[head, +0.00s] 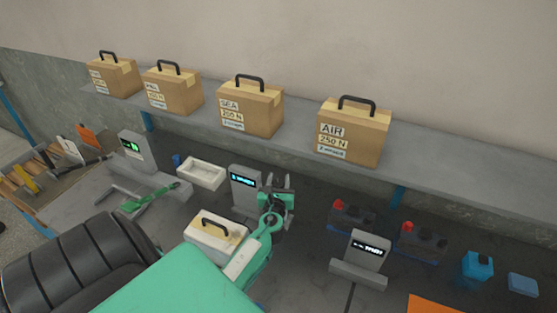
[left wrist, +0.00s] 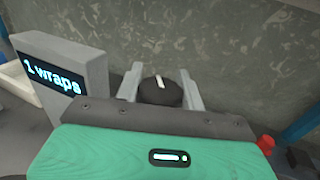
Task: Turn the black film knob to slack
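The black film knob (left wrist: 160,92), with a white mark pointing up and slightly left, shows in the left wrist view. The two grey fingers of my left gripper (left wrist: 161,84) stand on either side of it, and it fills the gap between them. In the head view my left gripper (head: 275,198) is beside the grey display stand (head: 245,190) and hides the knob. The stand's screen (left wrist: 52,76) reads "1 wraps" in the left wrist view. My right gripper is not in view.
Several cardboard cases with black handles, such as the AIR case (head: 355,140), stand on the shelf (head: 430,150). Another display stand (head: 362,258), dark batteries with red caps (head: 422,240) and a blue bottle (head: 477,267) are to the right.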

